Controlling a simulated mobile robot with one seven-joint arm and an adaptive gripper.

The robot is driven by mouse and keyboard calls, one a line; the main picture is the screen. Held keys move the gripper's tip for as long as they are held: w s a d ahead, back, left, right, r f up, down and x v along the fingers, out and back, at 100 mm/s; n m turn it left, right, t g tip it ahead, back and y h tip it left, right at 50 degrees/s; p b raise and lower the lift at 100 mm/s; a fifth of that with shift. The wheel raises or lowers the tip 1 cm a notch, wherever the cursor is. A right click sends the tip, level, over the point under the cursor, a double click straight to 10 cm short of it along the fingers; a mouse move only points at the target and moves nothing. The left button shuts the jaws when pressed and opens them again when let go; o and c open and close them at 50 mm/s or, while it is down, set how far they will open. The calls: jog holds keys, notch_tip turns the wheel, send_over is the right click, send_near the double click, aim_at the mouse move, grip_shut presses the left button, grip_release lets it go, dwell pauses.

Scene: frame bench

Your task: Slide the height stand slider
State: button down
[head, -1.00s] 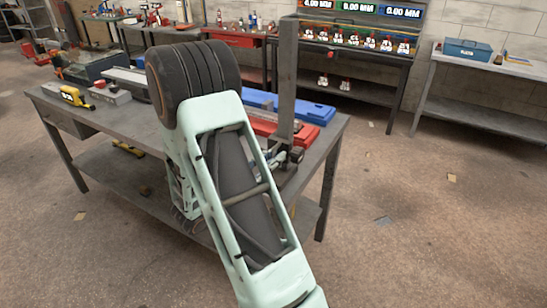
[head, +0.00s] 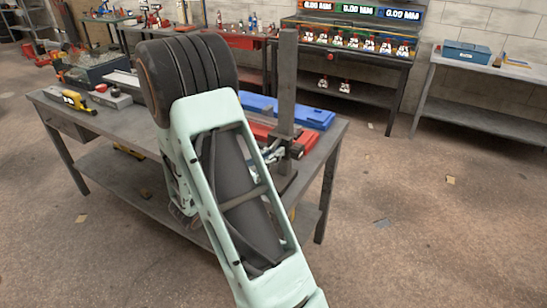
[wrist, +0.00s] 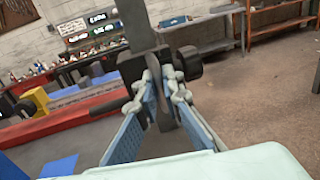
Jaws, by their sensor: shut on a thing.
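The height stand's dark upright post (head: 288,85) rises above the right part of the bench. Its slider (head: 297,150), a dark block with a round black knob, sits low on the post. In the wrist view the post (wrist: 139,22) runs up out of the picture, and the slider (wrist: 130,72) has the knob (wrist: 189,63) on its right and a thin rod on its left. My gripper (wrist: 160,90) is shut on the slider, one finger on each side of a dark part of it. In the head view my arm hides most of the gripper, and the stand's base shows only partly.
A yellow tool (head: 74,100) lies at the bench's left. Open floor lies to the right.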

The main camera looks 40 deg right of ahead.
notch_tip(320, 180, up, 18)
jog(key=p, duration=1)
jog(key=shift+f, duration=0.2)
jog(key=c, duration=2.3)
grip_release()
jog(key=shift+f, duration=0.1)
jog(key=shift+c, duration=0.2)
jog(key=s+a, duration=0.2)
jog(key=a, duration=1)
jog(key=shift+s, duration=0.2)
jog(key=shift+d, duration=0.1)
